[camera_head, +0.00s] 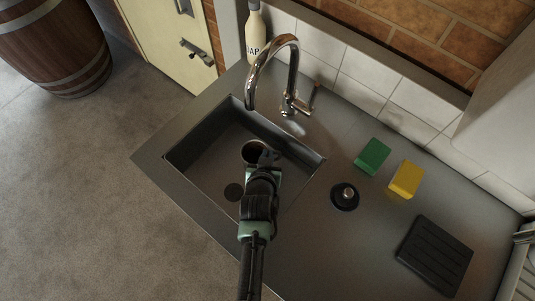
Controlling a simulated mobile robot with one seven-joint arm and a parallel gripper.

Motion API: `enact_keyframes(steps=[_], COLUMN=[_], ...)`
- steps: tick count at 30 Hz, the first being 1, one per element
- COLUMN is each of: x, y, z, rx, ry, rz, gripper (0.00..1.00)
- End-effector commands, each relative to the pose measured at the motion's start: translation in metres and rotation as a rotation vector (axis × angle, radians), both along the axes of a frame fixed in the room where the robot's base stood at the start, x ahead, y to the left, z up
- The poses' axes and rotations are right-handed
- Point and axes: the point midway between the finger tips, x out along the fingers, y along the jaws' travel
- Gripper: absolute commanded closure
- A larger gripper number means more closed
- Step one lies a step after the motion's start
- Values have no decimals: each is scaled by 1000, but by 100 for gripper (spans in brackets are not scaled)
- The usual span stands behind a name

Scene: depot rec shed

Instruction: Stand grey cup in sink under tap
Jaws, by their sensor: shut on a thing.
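The grey cup (250,148) shows as a dark round opening with a pale rim, inside or just over the sink basin (208,176). My gripper (264,160) is shut on the cup's near right side and hides part of it. The cup looks upright, its mouth facing up. I cannot tell whether its base touches the basin floor. The chrome tap (290,75) stands behind the basin, and its spout end hangs over the basin's back edge, above and slightly left of the cup in the picture.
A soap bottle (255,32) stands behind the tap. Right of the basin, the counter holds a green sponge (373,156), a yellow sponge (406,179), a black plug (345,196) and a dark ridged rack (435,255). A tiled wall (362,78) bounds the back. A barrel (55,45) stands far left.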

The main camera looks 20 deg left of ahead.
Motion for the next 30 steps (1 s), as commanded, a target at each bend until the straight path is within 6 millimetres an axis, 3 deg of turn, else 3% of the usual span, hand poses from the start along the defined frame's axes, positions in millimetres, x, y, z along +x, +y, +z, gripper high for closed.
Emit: enact_keyframes(steps=[14, 15, 19, 30], x=[1, 0, 0, 0], y=[0, 0, 0, 0], z=[-10, -11, -11, -7], rx=[2, 0, 0, 0], ry=[-4, 0, 0, 0], rz=[-1, 0, 0, 0], gripper=[100, 85, 62, 62])
